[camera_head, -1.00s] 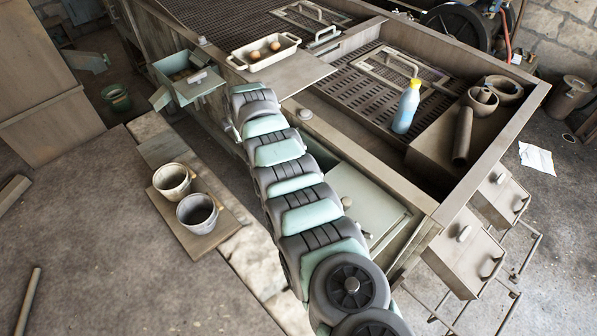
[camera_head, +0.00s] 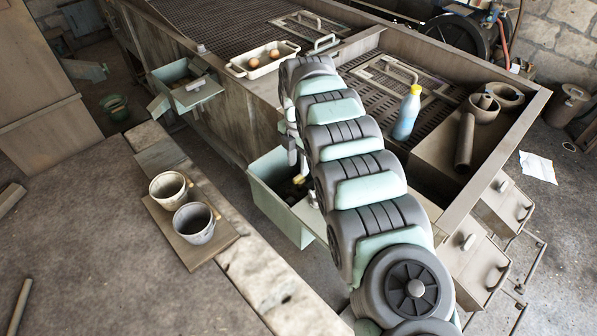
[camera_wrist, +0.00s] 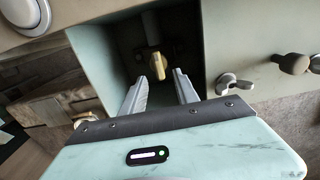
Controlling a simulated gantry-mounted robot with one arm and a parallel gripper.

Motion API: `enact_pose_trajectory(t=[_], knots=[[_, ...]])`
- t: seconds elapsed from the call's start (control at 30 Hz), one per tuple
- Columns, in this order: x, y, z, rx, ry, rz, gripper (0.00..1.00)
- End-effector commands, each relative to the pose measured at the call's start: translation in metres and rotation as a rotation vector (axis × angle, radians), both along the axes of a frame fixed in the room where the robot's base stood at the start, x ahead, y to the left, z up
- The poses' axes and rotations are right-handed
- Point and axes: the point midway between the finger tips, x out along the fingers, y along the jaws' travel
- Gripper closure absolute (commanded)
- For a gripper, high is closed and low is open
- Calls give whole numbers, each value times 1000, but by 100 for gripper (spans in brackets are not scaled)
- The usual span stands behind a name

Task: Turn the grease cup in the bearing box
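The bearing box is an open pale-green box on the machine's side. In the head view its outer wall (camera_head: 281,207) shows left of my arm, and its inside is dark. In the wrist view its left inner wall (camera_wrist: 98,57) is in sight. The grease cup (camera_wrist: 153,62), a brass-yellow knob with a flat grip, sits inside the box. A small yellow spot in the box in the head view may be the same cup. My gripper (camera_wrist: 161,76) points into the box, its two fingers apart and empty. The cup shows just beyond the fingertips, between them; contact is not visible.
A wing nut (camera_wrist: 226,80) and a round knob (camera_wrist: 295,64) are right of the box. Two cups (camera_head: 194,222) stand on a board at left. A tray with eggs (camera_head: 264,59) and a blue bottle (camera_head: 406,114) are on the machine.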

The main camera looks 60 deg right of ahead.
Motion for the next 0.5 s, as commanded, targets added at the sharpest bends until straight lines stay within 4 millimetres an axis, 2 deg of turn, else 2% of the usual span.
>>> enact_pose_trajectory(t=[0.1,0.2,0.33,0.5], knots=[[0,1,-24,4,0,-1,64],[1,0,-35,-1,-3,0,64],[0,0,-46,-1,-2,-1,64],[0,0,-48,-1,-2,-1,64]])
